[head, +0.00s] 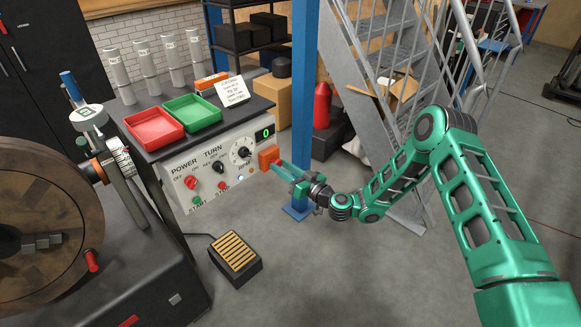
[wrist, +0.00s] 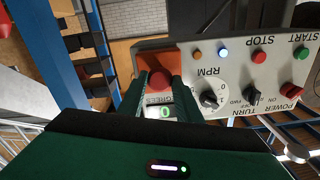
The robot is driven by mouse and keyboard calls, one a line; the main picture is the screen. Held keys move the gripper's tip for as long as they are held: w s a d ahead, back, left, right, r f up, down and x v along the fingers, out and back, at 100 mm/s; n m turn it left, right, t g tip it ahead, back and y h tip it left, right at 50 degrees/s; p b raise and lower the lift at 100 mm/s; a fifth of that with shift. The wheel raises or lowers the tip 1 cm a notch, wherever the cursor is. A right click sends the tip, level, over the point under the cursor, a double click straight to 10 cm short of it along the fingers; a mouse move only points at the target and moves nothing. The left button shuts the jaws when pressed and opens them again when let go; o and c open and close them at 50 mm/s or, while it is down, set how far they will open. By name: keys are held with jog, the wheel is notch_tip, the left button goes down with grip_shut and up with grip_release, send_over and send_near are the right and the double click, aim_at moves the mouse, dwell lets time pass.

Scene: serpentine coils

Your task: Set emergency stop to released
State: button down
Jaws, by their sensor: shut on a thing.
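The emergency stop is a red knob (wrist: 160,78) in front of an orange-red housing (wrist: 157,57) at the end of the control panel. In the head view the orange housing (head: 268,157) sits at the panel's right edge, and the knob is hidden by my gripper. My gripper (head: 278,166) reaches it from the right. In the wrist view the two fingers of my gripper (wrist: 158,82) stand on either side of the knob and are shut on it. From these views I cannot tell whether the knob is pressed in or out.
The grey panel (head: 213,190) carries power and turn switches, an RPM dial (head: 240,155), start and stop buttons and a display (head: 263,133) reading 0. Red (head: 154,128) and green (head: 192,111) trays lie on top. A blue post (head: 303,90) stands close behind my gripper. A foot pedal (head: 235,262) lies on the floor.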

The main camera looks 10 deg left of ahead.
jog(key=shift+d+f, duration=0.15)
jog(key=shift+d, duration=0.15)
jog(key=c, duration=1.3)
grip_release()
jog(key=shift+d, duration=0.1)
jog(key=shift+s, duration=0.1)
jog(key=v, duration=1)
jog(key=shift+s+d, duration=0.1)
jog(key=shift+d, duration=0.1)
